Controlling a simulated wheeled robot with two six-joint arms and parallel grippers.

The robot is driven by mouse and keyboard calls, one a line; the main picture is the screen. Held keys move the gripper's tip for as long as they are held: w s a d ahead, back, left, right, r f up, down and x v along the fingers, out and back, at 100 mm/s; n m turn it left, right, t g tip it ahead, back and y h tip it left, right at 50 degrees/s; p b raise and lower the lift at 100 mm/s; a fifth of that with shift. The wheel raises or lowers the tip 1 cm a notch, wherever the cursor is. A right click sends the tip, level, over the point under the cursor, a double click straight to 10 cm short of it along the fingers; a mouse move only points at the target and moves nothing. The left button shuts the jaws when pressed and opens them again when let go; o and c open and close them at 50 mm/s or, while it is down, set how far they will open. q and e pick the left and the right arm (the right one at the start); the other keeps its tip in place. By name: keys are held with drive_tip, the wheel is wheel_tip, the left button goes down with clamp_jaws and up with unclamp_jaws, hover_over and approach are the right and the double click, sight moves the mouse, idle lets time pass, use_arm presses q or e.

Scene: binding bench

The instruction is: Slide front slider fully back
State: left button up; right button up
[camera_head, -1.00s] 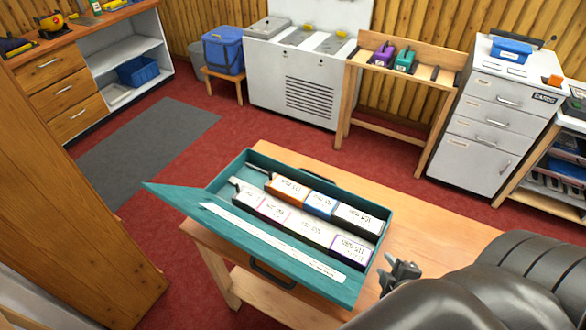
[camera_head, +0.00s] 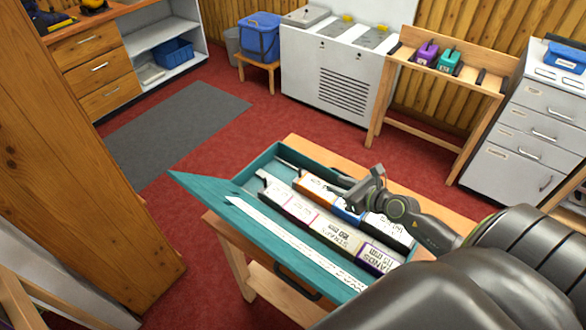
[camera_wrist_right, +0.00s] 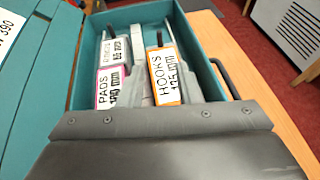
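The open teal case (camera_head: 262,160) lies on the wooden bench, and its lid (camera_head: 205,188) leans out toward the lower left. It also shows in the right wrist view (camera_wrist_right: 197,45). It holds two rows of labelled boxes. A small dark piece (camera_head: 262,174) stands at the left end of the near row; I cannot tell whether it is the front slider. My right gripper (camera_head: 340,192) is over the far row with its fingers apart, hiding part of the row. In the right wrist view, the orange-edged HOOKS box (camera_wrist_right: 163,76) is between the grey fingers. My left gripper is out of view.
The bench top (camera_head: 440,200) is bare behind the case. A tall wooden panel (camera_head: 85,190) stands at the left. A white cabinet (camera_head: 335,75), a rack with purple and teal items (camera_head: 440,65) and grey drawers (camera_head: 530,125) stand farther back.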

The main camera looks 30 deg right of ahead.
sight(300, 169)
drive_tip(key=b+x, duration=0.2)
drive_tip(key=x, duration=1.5)
drive_tip(key=shift+w+a, duration=0.1)
clamp_jaws()
